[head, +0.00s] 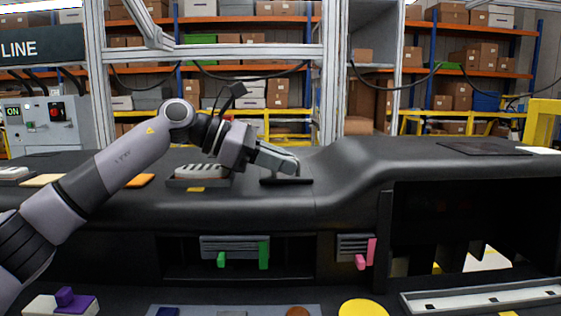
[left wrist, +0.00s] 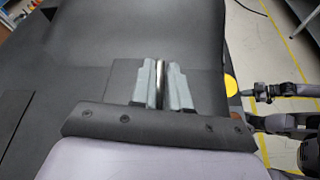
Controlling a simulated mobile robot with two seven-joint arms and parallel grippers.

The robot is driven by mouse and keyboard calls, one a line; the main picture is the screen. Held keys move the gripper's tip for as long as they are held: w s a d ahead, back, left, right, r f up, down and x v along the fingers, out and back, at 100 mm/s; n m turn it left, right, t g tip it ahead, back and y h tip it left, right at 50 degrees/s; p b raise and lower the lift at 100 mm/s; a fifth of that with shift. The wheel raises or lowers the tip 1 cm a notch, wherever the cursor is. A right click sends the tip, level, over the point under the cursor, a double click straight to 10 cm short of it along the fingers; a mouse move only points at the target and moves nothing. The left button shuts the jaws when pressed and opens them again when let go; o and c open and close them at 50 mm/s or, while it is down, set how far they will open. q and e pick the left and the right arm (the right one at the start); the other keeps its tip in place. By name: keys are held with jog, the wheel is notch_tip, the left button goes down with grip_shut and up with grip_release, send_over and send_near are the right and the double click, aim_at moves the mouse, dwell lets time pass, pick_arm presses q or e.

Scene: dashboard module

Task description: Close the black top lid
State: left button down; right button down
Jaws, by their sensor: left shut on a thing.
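The black top lid (head: 272,181) shows as a thin, dark, flat piece on top of the black dashboard, under my left gripper (head: 290,170). In the left wrist view my left gripper (left wrist: 160,84) points down at the dashboard top. Its two grey fingers are closed around a narrow upright bar, which looks like the lid's handle. A faint rectangular outline surrounds the fingers there. The lid looks low and near flat, but I cannot tell whether it lies flush.
A dark tray with a white ribbed part (head: 203,172) sits just left of my left gripper. The dashboard (head: 340,200) has a raised hump to the right and a dark flat panel (head: 485,148) farther right. Green levers (head: 264,254) and pink levers (head: 371,252) are on the front.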

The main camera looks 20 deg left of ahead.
pick_arm(q)
jog(key=shift+a, duration=0.1)
jog(key=c, duration=1.2)
grip_release()
jog(key=shift+w, duration=0.1)
jog(key=v, duration=0.7)
jog(key=shift+b, duration=0.4)
